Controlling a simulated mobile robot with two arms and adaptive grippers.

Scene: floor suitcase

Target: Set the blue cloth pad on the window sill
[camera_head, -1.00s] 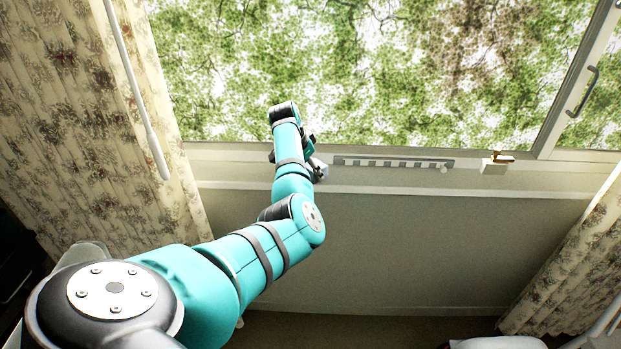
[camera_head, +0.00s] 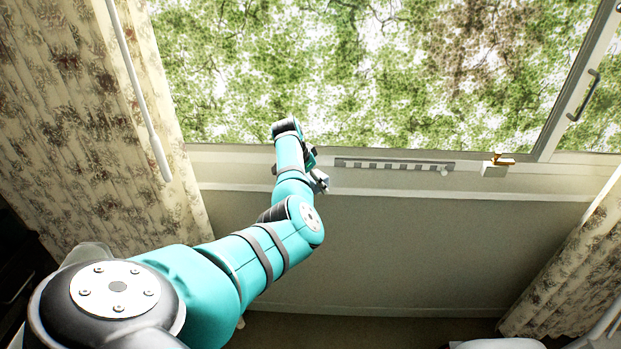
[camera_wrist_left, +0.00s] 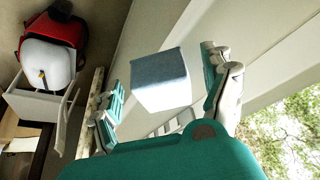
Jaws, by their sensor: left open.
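The blue cloth pad (camera_wrist_left: 160,80) shows in the left wrist view as a grey-blue block with a pale lower face. It lies between the two fingers of my left gripper (camera_wrist_left: 168,92), which stand apart with gaps beside the pad. Whether the pad rests on the sill or its edge is not clear. In the head view my left gripper (camera_head: 318,180) is at the front edge of the window sill (camera_head: 400,183), mostly behind my arm. The pad is hidden there. My right gripper is not in view.
Curtains (camera_head: 80,140) hang at both sides. A red bag (camera_wrist_left: 65,30) shows in the wrist view.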

